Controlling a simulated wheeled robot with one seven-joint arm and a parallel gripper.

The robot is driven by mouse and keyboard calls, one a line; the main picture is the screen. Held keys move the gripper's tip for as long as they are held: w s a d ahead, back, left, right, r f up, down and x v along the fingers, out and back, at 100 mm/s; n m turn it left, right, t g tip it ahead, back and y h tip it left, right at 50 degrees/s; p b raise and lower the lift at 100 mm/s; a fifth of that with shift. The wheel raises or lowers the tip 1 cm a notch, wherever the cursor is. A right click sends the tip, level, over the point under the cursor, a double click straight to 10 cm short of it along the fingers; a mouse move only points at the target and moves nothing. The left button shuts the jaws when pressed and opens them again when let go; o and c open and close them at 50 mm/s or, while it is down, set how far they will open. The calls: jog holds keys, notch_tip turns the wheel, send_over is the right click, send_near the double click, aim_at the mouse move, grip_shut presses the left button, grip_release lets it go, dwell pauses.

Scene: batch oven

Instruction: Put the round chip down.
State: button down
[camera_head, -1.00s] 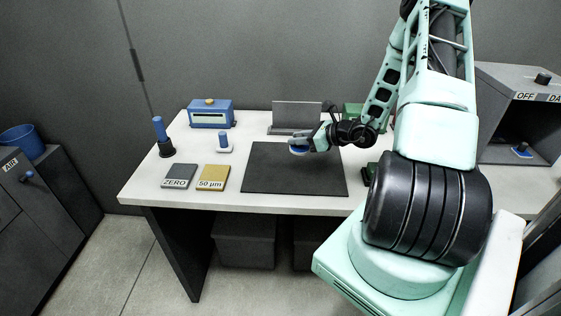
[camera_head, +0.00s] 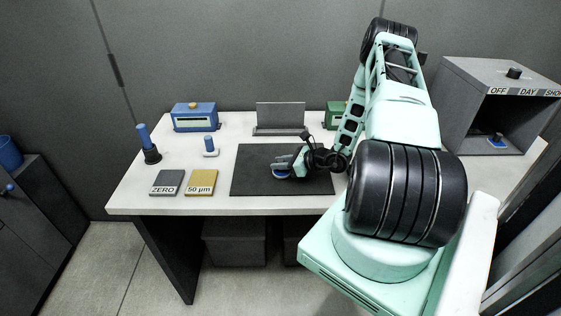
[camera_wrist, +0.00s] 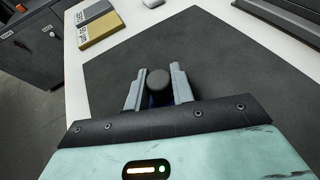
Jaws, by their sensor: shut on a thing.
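My gripper (camera_head: 284,165) is over the dark mat (camera_head: 250,181) on the white table.
A grey ZERO block (camera_head: 167,180) and a yellow 50 µm block (camera_head: 201,178) lie left of the mat. A grey oven (camera_head: 468,100) is at right.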

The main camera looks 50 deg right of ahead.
jog(key=shift+f, duration=0.2)
jog(key=shift+f+b, duration=0.15)
jog(key=shift+b, duration=0.15)
jog(key=c, duration=1.2)
grip_release()
